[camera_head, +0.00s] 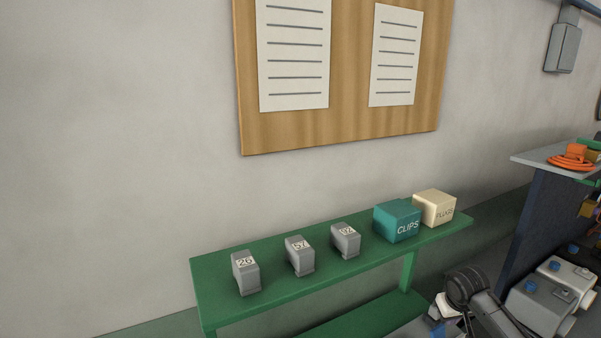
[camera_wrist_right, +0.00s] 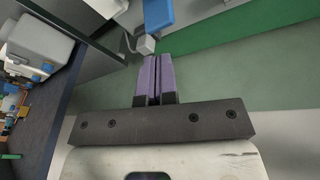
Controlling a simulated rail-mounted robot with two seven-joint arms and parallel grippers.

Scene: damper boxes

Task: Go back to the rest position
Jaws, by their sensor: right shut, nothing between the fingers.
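My right gripper (camera_wrist_right: 158,62) shows in the right wrist view with its two purple fingers side by side, shut and empty. In the head view, part of my right arm shows at the bottom right, low in front of the green bench (camera_head: 225,290); the fingers are hard to make out there. My left gripper is in neither view. Grey damper boxes stand upright on the bench: one marked 26 (camera_head: 245,273), one marked 57 (camera_head: 299,256) and a third (camera_head: 345,240) with a small number label. None of them touches the gripper.
A teal CLIPS box (camera_head: 397,222) and a cream box (camera_head: 435,208) sit at the bench's right end. A table (camera_head: 535,158) with an orange coil (camera_head: 570,162) stands at right. Grey-white units with blue caps (camera_head: 541,303) are below it. A blue part (camera_wrist_right: 158,14) lies beyond my fingertips.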

